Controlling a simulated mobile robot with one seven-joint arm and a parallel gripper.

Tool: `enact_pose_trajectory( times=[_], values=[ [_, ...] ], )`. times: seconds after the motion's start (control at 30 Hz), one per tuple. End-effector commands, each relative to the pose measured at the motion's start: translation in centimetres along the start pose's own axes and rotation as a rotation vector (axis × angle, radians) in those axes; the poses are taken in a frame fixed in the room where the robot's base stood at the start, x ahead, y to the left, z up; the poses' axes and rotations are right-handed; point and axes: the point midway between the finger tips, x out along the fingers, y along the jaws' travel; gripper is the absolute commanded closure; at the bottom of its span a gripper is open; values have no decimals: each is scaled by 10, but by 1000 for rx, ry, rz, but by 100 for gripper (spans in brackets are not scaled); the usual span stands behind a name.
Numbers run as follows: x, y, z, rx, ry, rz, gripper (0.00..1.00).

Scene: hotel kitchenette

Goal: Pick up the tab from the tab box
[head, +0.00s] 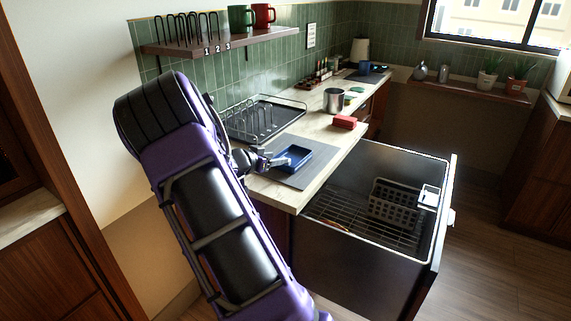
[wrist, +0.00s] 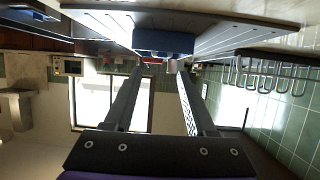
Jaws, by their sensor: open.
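An open blue box (head: 293,157), likely the tab box, sits on a grey mat on the counter's near end. In the wrist view the blue box (wrist: 163,42) shows beyond the fingertips, at the upper middle. I cannot make out a tab inside it in either view. My gripper (head: 281,162) is just left of the box, low over the mat, its fingers pointing toward the box. In the wrist view my gripper (wrist: 159,68) has two dark fingers spread apart with nothing between them.
A dark open-topped appliance (head: 365,225) with a wire rack, grey basket and small white compartment stands right of the counter. A dish rack (head: 262,118) is behind my gripper. A red block (head: 345,122) and metal canister (head: 333,100) stand farther along the counter.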

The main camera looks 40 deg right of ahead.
Motion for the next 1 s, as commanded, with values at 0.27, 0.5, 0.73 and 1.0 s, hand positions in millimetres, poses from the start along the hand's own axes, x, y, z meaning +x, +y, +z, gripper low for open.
enact_pose_trajectory(
  times=[0.27, 0.5, 0.73, 1.0],
  values=[
    [27, 0, 0, 0, 0, -1, 44],
    [59, -2, 8, -2, 2, 0, 44],
    [78, -2, 7, 1, 1, -1, 44],
    [78, -2, 6, 1, 1, -1, 56]
  ],
)
